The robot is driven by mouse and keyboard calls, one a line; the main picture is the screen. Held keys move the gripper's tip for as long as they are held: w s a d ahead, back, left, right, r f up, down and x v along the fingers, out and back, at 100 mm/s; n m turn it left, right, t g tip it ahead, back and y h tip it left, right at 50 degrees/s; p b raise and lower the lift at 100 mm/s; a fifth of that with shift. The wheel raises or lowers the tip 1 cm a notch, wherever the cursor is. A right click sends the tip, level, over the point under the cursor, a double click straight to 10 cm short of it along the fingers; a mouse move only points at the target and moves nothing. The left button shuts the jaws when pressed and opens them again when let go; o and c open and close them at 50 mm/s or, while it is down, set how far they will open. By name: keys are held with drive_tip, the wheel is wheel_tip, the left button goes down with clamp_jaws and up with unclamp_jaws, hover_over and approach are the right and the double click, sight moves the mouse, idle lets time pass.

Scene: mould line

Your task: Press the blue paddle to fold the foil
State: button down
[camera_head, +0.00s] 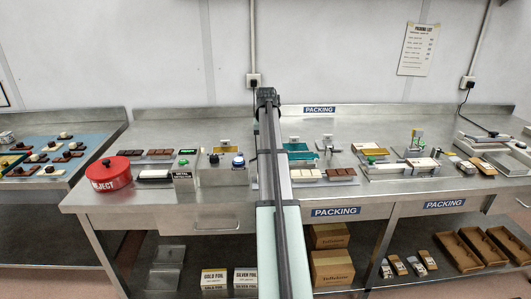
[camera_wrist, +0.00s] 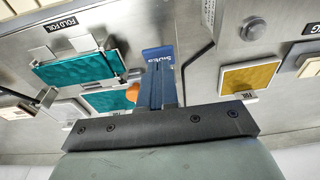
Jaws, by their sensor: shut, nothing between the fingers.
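A blue paddle (camera_wrist: 158,54) lettered "SIDES" shows in the wrist view, just beyond my fingertips. My gripper (camera_wrist: 160,78) is shut and empty, and its fingers overlap the lower part of the paddle. I cannot tell whether they touch it. A teal foil sheet (camera_wrist: 80,68) lies in the fixture left of the paddle, near a "FOLD FOIL" label (camera_wrist: 58,25). In the head view a teal sheet (camera_head: 297,148) shows just right of my arm. My arm hides the bench there, and I cannot make out the paddle or my fingertips in that view.
An orange knob (camera_wrist: 132,92) sits close left of my fingers. A gold foil pad (camera_wrist: 249,78) and a round metal button (camera_wrist: 254,29) are to the right. On the steel bench (camera_head: 125,200), a red reject bin (camera_head: 109,175) is at left and chocolate bars (camera_head: 340,173) are right of my arm.

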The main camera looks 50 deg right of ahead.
drive_tip(key=shift+r, duration=2)
